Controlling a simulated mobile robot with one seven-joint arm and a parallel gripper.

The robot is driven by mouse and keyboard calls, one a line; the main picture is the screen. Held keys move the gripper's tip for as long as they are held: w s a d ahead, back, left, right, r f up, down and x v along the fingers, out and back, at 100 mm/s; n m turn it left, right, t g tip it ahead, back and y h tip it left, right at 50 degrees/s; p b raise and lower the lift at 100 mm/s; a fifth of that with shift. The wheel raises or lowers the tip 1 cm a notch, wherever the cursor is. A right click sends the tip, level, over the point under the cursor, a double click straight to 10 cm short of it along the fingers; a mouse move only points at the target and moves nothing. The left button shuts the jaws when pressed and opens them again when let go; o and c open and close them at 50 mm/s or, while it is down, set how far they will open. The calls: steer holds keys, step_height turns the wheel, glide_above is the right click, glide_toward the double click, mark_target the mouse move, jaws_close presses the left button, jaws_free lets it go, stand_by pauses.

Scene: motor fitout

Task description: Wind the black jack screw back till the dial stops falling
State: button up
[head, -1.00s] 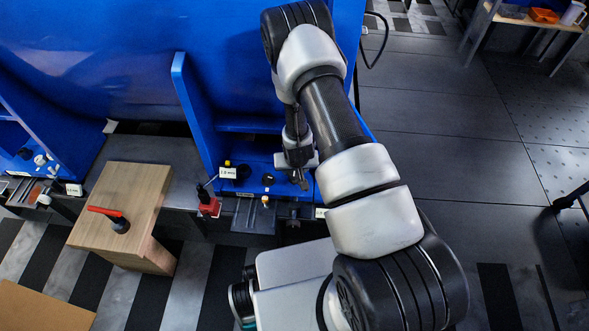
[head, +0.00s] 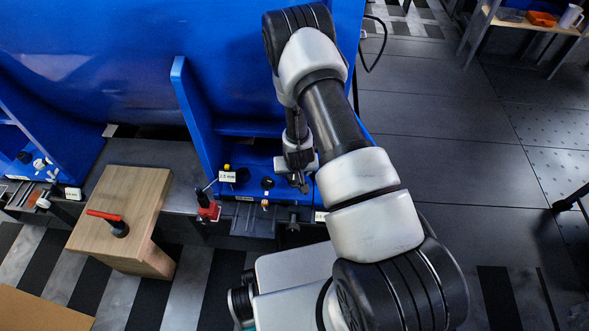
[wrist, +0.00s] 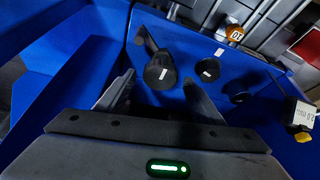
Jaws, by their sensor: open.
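My gripper (head: 303,182) is over the blue motor foot in the head view, pointing down. In the wrist view its two fingers (wrist: 160,95) are apart, with a round black screw head (wrist: 160,72) bearing a white mark between and just beyond them. This looks like the jack screw; I cannot tell whether the fingers touch it. A dark rod sticks up beside it. A white readout label (head: 227,177) stands at the red-based stand (head: 208,210) in the head view; its figures are too small to read surely. A white box with figures (wrist: 302,115) is at the wrist view's right.
Other black round heads (wrist: 208,69) sit right of the screw on the blue foot. A blue upright plate (head: 195,115) rises left of my gripper. A wooden block (head: 140,190) carries a red-handled tool (head: 105,215). The floor at right (head: 450,130) is clear.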

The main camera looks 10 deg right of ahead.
steer(key=d+p+v, duration=0.1)
steer(key=p+v, duration=0.3)
steer(key=v, duration=1.3)
steer(key=shift+a+p, duration=0.3)
steer(key=shift+a, duration=0.15)
steer(key=shift+r, duration=0.15)
stand_by(0.6)
step_height(320, 180, up, 24)
steer(key=s, duration=0.1)
steer(key=s+r+n+t, duration=0.1)
steer(key=s+r, duration=1.6)
steer(key=s, duration=0.1)
step_height(320, 180, up, 21)
steer(key=p, duration=2.1)
steer(key=shift+d+r+y+p, duration=0.25)
steer(key=shift+y+p, duration=0.05)
steer(key=shift+p, duration=0.1)
